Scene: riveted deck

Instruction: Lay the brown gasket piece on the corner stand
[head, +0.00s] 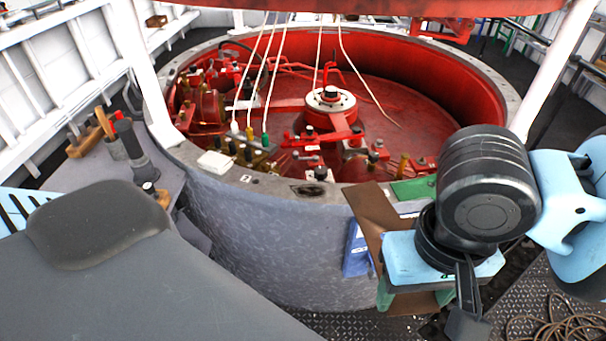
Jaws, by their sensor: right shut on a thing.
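The brown gasket piece (367,212) is a flat, angled brown strip at the right of the head view. It runs down along the left side of my right gripper (420,268), which is shut on it. The hand's light blue body and black wrist cover the fingertips and part of the piece. Green and blue parts show around the hand, among them a green plate (413,188); I cannot tell whether they belong to the corner stand. No gap or contact between the piece and a stand can be made out. My left gripper is not in view.
A large round grey tub (270,235) with a red interior and several fittings fills the middle. A grey side bench (95,178) with tools stands at the left. Coiled rope (560,322) lies on the riveted deck at the lower right. A white post (553,65) rises behind my right arm.

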